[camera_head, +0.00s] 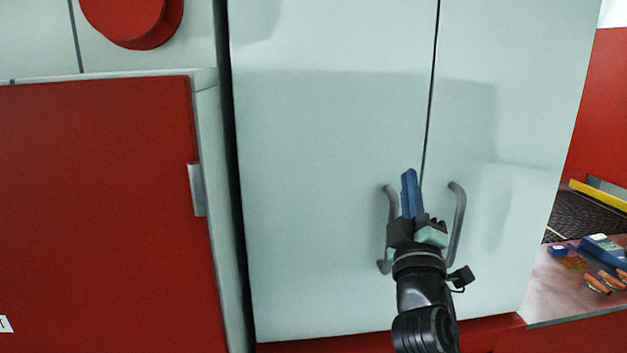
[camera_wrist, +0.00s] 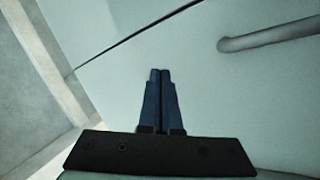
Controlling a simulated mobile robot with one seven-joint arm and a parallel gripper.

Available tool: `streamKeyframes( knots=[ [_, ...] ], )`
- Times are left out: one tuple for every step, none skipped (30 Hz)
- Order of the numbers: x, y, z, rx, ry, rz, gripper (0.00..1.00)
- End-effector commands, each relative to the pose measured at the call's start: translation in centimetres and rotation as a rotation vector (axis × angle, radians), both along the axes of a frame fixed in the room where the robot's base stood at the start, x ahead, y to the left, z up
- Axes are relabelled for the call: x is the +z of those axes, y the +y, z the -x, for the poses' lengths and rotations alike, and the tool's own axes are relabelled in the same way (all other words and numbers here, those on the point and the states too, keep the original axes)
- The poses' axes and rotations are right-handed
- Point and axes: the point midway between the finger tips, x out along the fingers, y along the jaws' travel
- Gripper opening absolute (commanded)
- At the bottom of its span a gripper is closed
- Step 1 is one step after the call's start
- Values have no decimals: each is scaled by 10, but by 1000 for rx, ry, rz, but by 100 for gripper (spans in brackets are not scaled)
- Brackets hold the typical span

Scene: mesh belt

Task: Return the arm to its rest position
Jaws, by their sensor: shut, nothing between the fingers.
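My gripper (camera_head: 408,176) is raised in front of a pale two-door cabinet (camera_head: 320,150), its blue fingers pointing up between the two door handles. It is shut, with nothing between its fingers. In the wrist view the blue fingers (camera_wrist: 160,72) lie side by side in front of the pale door surface. The left handle (camera_head: 389,195) is partly hidden behind my gripper. The right handle (camera_head: 457,225) stands just to its right, and one handle (camera_wrist: 270,36) also shows at the upper right of the wrist view. Both cabinet doors look closed.
A red-fronted cabinet (camera_head: 95,220) with a small metal handle (camera_head: 197,190) stands at the left. At the right, a counter (camera_head: 550,290) holds a blue item (camera_head: 602,247) and several orange-brown pieces beside a dark mesh belt (camera_head: 585,216).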

Motion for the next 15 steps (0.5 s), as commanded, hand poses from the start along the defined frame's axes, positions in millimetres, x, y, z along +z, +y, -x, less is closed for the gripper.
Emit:
streamKeyframes(
  knots=[
    [30,19,14,40,-58,-73,0],
    [45,28,23,62,-85,-117,0],
    [64,38,35,92,-120,-176,0],
    [77,46,45,118,-143,-218,0],
    [90,54,56,146,-166,-262,0],
    [107,65,71,185,-195,-317,0],
    [118,72,83,215,-216,-357,0],
    [129,79,95,248,-233,-398,0],
    [142,88,112,293,-256,-450,0],
    [152,96,126,330,-270,-487,0],
    [160,102,139,367,-285,-524,0],
    [170,111,157,415,-298,-568,0],
    [177,117,171,452,-309,-599,0],
    [183,123,184,489,-317,-628,0],
    [191,130,201,534,-325,-661,0]
  ],
)
